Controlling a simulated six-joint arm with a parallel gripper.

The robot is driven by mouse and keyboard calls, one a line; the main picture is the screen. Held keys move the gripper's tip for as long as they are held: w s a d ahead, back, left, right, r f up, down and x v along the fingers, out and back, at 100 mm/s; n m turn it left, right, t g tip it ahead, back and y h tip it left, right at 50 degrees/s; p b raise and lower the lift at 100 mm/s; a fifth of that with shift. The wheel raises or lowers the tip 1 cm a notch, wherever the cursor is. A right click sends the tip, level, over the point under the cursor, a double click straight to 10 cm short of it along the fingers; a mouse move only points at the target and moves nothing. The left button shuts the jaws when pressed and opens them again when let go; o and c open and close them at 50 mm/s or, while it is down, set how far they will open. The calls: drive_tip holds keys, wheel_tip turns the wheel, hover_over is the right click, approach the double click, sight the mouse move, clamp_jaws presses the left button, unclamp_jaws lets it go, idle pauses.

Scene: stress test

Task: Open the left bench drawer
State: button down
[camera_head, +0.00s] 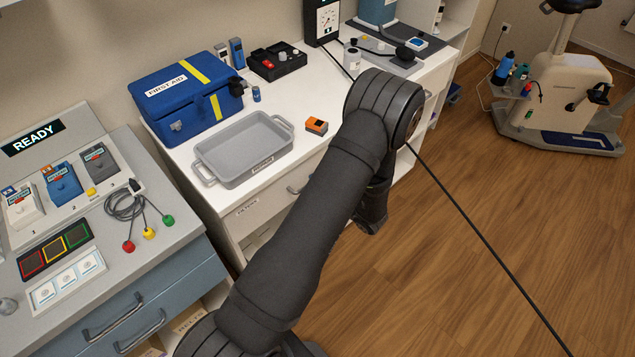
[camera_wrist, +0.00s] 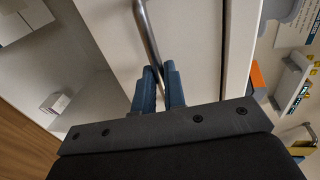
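The white middle bench has a drawer front (camera_head: 270,200) with a label at its left and a metal bar handle (camera_head: 298,187). My arm hides the right part of this drawer. In the wrist view, a pale drawer front (camera_wrist: 196,45) fills the middle, with a curved metal handle (camera_wrist: 147,32) across it. My gripper (camera_wrist: 160,75) has two blue fingers close together, one on each side of the handle, and seems shut on it. The drawer front looks closed, though the wrist view shows little of its edge.
The grey left bench has blue drawers (camera_head: 140,310). An open shelf holds a small white box (camera_wrist: 55,103).

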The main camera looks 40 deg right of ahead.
drive_tip(key=f+v, duration=0.3)
drive_tip(key=v, duration=1.2)
drive_tip(key=s+f+v, duration=0.1)
drive_tip(key=f+v, duration=0.2)
drive_tip(key=v, duration=1.3)
drive_tip(key=shift+f, duration=0.2)
drive_tip(key=shift+s, duration=0.15)
drive_tip(key=c, duration=1.5)
unclamp_jaws()
drive_tip(key=v, duration=1.7)
drive_tip(key=shift+s, duration=0.15)
drive_tip(key=x, duration=1.7)
drive_tip(key=shift+w, duration=0.2)
